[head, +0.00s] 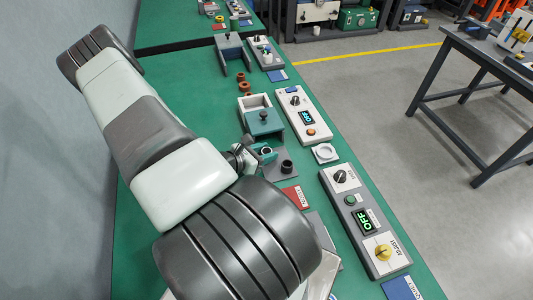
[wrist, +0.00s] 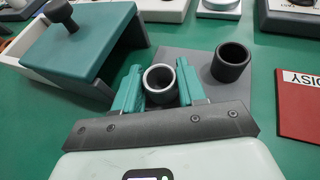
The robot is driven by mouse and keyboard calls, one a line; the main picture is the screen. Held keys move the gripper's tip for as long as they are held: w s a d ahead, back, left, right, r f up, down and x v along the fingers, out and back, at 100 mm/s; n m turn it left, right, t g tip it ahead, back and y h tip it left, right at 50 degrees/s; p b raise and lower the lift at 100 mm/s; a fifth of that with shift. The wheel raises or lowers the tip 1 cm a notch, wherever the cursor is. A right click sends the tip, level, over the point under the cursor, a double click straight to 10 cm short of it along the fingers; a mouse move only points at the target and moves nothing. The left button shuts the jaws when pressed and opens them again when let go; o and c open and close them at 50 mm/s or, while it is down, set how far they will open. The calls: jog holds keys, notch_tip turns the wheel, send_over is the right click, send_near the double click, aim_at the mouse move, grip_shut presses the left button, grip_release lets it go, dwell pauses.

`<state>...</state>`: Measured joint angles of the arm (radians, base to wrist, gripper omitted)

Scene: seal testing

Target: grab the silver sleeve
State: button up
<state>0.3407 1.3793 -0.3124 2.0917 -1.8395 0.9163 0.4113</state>
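The silver sleeve (wrist: 161,85) is a short, light metal ring standing upright, seen from above in the wrist view. My gripper (wrist: 160,84) has its two teal fingers on either side of the sleeve, very close to its wall. I cannot tell whether they press on it or only straddle it. The sleeve also shows small in the head view (head: 266,152), beside my gripper (head: 258,152), where my arm hides part of the area. A black sleeve (wrist: 231,62) stands to the right on a grey plate (wrist: 205,62), apart from the fingers.
A white box with a teal knobbed lid (wrist: 80,42) stands close on the left. A red labelled card (wrist: 303,100) lies on the right. Control panels (head: 365,220) line the right side of the green table (head: 190,80). Brown rings (head: 242,86) lie farther back.

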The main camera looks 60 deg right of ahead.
jog(key=c, duration=0.4)
jog(key=shift+c, duration=0.2)
